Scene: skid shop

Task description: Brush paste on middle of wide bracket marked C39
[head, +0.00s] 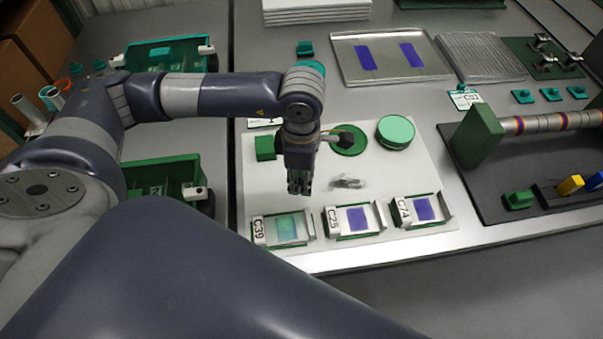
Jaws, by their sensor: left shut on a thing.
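The wide bracket marked C39 (284,230) lies at the front left of the white mat, with a green smear over the patch on its middle. My left gripper (299,188) points down above the mat, behind and slightly right of that bracket, apart from it. It is shut on what seems to be the brush, mostly hidden by the fingers. A green round pot (347,140) stands behind, with a dark piece over its left part; I cannot tell if that piece belongs to the brush. My right gripper is not in view.
A green round tin (396,132), a green block (265,148) and a grey crumpled thing (346,182) share the mat (255,185). A roller stand (478,137) is at right.

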